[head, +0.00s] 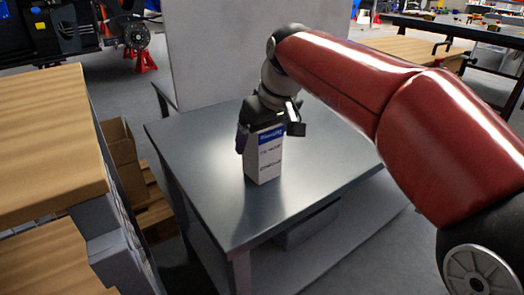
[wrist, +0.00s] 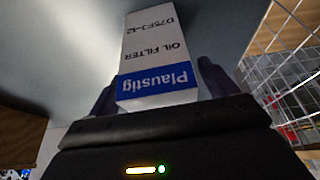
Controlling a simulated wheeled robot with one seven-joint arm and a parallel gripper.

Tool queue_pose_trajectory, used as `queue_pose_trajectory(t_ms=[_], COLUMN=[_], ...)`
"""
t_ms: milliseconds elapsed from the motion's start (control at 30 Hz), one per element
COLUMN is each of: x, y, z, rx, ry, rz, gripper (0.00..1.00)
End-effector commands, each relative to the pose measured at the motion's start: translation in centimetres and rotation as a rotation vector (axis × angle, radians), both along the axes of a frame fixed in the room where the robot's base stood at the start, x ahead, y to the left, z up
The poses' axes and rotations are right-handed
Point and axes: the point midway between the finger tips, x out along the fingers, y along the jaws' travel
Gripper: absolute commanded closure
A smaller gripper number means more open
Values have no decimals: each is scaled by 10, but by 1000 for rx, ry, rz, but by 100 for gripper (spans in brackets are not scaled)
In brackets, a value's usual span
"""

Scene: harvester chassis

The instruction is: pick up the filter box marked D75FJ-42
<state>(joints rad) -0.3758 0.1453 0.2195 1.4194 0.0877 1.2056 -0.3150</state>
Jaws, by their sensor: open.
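The filter box (head: 265,158) stands upright on the grey metal table (head: 318,190). It is white with a blue band at the top. In the wrist view the box (wrist: 150,40) shows "Plaustig", "OIL FILTER" and "D75FJ-42", upside down. My gripper (head: 270,132) is over the top of the box, pointing down. In the wrist view its fingers (wrist: 160,88) lie on either side of the box's blue end. The jaws are open; whether either finger touches the box I cannot tell.
A wooden-topped bench (head: 45,135) stands at the left, close to the table. Cardboard boxes (head: 118,150) sit between them. A pale panel (head: 225,50) rises behind the table. The tabletop around the box is clear. A wire mesh (wrist: 290,50) shows at right in the wrist view.

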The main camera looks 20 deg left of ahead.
Motion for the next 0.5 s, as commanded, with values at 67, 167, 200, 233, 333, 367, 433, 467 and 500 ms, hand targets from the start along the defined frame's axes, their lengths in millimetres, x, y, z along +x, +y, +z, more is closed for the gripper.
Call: queue_pose_trajectory(t_ms=[67, 167, 200, 233, 333, 367, 433, 467, 500], x=[1, 1, 1, 1, 1, 1, 1, 1, 1], y=[1, 2, 2, 2, 1, 1, 1, 1, 1], z=[-4, -5, -5, -4, -4, -4, -4, -4, -4], rx=[0, 1, 1, 1, 0, 0, 0, 0, 0], ry=[0, -1, -1, -1, 0, 0, 0, 0, 0], rz=[0, 0, 0, 0, 0, 0, 0, 0, 0], gripper=[15, 15, 15, 15, 23, 27, 36, 40, 46])
